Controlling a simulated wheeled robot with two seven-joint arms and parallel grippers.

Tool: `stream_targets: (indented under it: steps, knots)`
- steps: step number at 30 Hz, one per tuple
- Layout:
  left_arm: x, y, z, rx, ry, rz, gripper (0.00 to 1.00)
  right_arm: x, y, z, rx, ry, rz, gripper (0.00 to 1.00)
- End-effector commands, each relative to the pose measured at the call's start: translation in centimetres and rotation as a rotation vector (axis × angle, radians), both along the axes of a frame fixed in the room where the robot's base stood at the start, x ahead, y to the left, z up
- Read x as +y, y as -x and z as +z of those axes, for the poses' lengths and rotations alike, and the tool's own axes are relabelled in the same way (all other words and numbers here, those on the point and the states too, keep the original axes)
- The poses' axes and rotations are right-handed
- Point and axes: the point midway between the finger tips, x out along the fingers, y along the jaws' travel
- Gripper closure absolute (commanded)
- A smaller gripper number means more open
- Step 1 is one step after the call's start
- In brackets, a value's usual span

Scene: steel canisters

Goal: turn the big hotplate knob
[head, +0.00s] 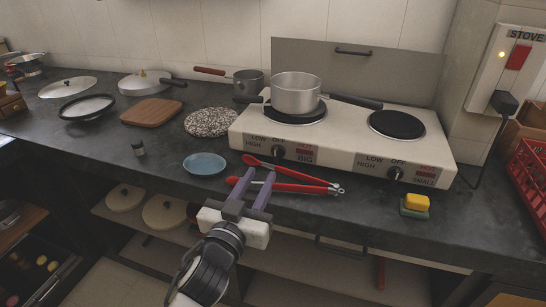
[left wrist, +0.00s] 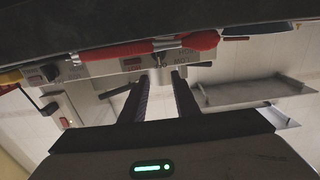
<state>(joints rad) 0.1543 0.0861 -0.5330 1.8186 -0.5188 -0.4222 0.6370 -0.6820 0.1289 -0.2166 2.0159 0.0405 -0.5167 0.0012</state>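The white two-plate hotplate (head: 340,150) stands on the dark counter. Its big knob (head: 278,152) is a dark knob on the left of the front panel, beside the BIG label. The small knob (head: 395,173) is further right. My left gripper (head: 255,178) is in front of the hotplate, below and left of the big knob and apart from it. Its two fingers are spread with nothing between them. In the left wrist view the open fingers (left wrist: 160,78) point at the panel, which appears upside down. My right gripper is not in view.
Red-handled tongs (head: 290,174) lie along the hotplate's front, close to my left gripper. A steel pot (head: 296,92) sits on the big plate. A blue dish (head: 205,164) is to the left. A yellow sponge (head: 415,203) is at the front right.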

Motion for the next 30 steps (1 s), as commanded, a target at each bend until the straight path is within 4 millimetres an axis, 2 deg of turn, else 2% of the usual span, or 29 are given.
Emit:
stream_targets:
  steps: [12,16,21,30]
  knots:
    - [-2.3,-6.7,0.1,-0.005,-0.002,-0.003,0.72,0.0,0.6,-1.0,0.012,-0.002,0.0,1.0]
    - [-2.8,-8.3,0.0,-0.004,-0.002,-0.003,0.72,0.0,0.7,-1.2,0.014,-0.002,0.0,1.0]
    - [-3.1,-9.3,0.1,-0.003,-0.001,-0.003,0.72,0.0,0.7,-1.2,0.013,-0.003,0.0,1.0]
    - [-3.1,-9.4,0.0,-0.002,0.0,-0.003,0.74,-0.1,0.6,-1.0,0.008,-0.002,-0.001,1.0]
